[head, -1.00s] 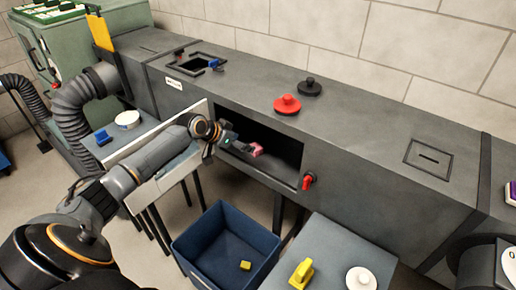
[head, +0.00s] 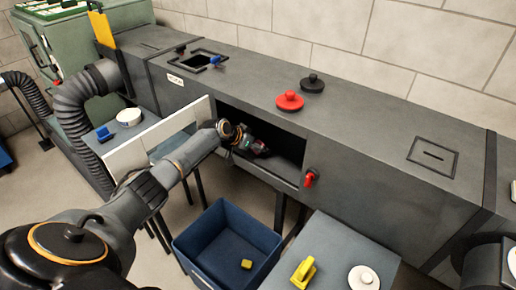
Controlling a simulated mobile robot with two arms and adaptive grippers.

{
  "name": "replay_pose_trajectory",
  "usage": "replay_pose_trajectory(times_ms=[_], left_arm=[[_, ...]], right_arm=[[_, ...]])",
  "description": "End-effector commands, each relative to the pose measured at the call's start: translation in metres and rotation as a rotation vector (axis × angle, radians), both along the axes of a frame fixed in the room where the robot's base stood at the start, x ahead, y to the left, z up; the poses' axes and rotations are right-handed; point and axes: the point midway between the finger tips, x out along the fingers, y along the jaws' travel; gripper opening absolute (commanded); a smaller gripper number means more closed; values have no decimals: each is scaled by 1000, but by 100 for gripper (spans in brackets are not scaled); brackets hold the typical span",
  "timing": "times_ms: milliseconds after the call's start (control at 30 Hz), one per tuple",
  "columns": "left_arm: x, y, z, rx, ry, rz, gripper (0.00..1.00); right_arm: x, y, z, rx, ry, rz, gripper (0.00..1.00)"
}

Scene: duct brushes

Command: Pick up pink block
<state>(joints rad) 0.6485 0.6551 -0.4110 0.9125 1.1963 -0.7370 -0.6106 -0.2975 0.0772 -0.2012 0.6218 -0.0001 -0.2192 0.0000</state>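The pink block (head: 264,151) lies inside the dark side opening of the grey duct (head: 350,140); only a small part of it shows. My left arm reaches in from the left, and my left gripper (head: 254,147) is inside the opening, right at the block. The dark fingers partly cover the block, and I cannot tell whether they are closed on it. My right gripper is out of view.
A blue bin (head: 226,245) with a yellow block (head: 246,264) stands below the opening. A red handle (head: 311,177) sticks out by the opening's right edge. A grey table (head: 335,250) at the front holds a yellow-handled piece (head: 303,272) and a white disc (head: 363,279).

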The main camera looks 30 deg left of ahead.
Motion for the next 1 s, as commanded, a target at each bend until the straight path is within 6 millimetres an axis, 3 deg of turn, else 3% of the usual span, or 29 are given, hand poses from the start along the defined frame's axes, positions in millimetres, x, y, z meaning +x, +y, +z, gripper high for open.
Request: replay_pose_trajectory(times_ms=[133,300,367,1000], left_arm=[[0,0,0,0,0,0,74],[0,0,0,0,0,0,39],[0,0,0,0,0,0,30],[-10,1,9,1,1,-2,29]], right_arm=[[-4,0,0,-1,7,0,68],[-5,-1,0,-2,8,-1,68],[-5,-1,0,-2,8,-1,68],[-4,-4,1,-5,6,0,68]])
